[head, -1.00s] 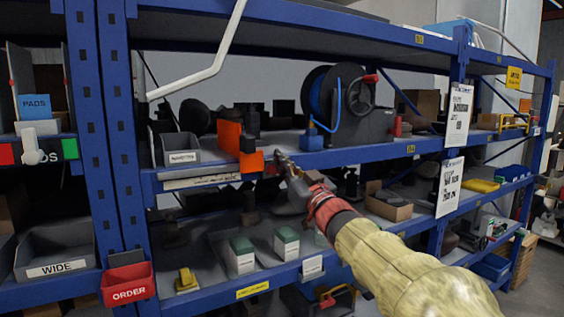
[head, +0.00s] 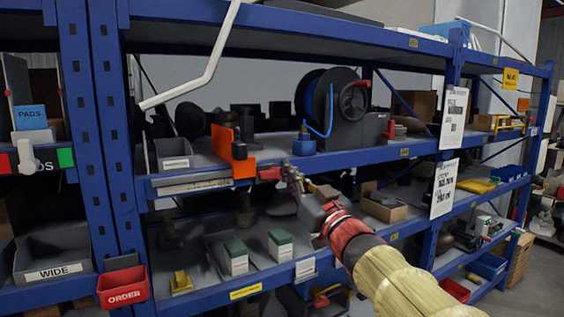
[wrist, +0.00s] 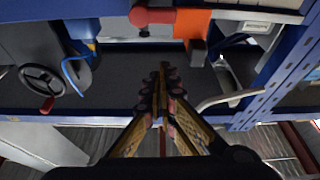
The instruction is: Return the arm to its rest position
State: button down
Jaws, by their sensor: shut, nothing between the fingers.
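My arm reaches from the lower right of the head view toward the blue shelving. My gripper (head: 290,172) is in front of the front beam of the middle shelf, to the right of an orange bracket (head: 232,155). In the wrist view my gripper (wrist: 164,75) has its fingers together, with nothing between them. The orange bracket also shows in the wrist view (wrist: 192,22), beyond the fingertips, beside a red knob (wrist: 140,16). In the head view a red part (head: 268,173) sits on the beam just left of the fingertips; I cannot tell whether they touch.
The blue rack's upright (head: 105,120) stands at left. A reel with a blue hose (head: 345,108) sits on the middle shelf. Green-topped boxes (head: 280,245) stand on the lower shelf, below my gripper. A red order bin (head: 123,287) hangs at lower left. Open floor shows at far right.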

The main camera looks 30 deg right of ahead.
jog(key=shift+s+f, duration=0.2)
jog(key=shift+s, duration=0.2)
